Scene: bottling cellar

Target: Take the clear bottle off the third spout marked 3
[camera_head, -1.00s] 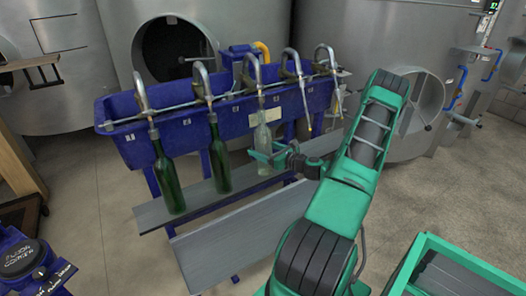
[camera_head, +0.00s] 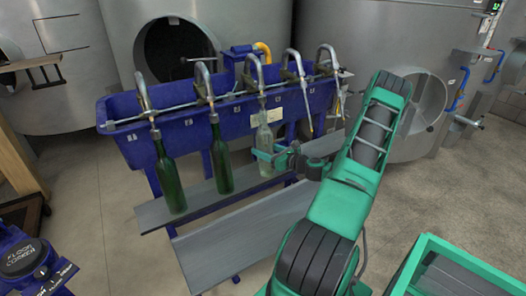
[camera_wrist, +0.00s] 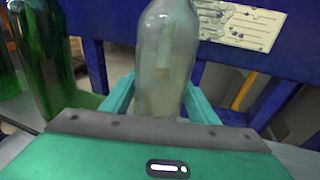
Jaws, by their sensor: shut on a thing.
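The clear bottle (camera_head: 264,146) hangs upright at the third spout (camera_head: 252,72) from the left, its neck up around the spout's end. My gripper (camera_head: 263,157) is shut around the bottle's body, with one finger on each side. In the wrist view the clear bottle (camera_wrist: 167,58) stands between the green fingers (camera_wrist: 160,95), which press on its sides. Its top is cut off in that view. Whether its base touches the shelf below is hard to tell.
Two green bottles (camera_head: 169,178) (camera_head: 220,160) hang at the first and second spouts. The fourth and fifth spouts (camera_head: 302,90) are empty. A grey shelf (camera_head: 160,213) runs below the blue trough (camera_head: 185,130). A green crate (camera_head: 440,262) stands at the lower right.

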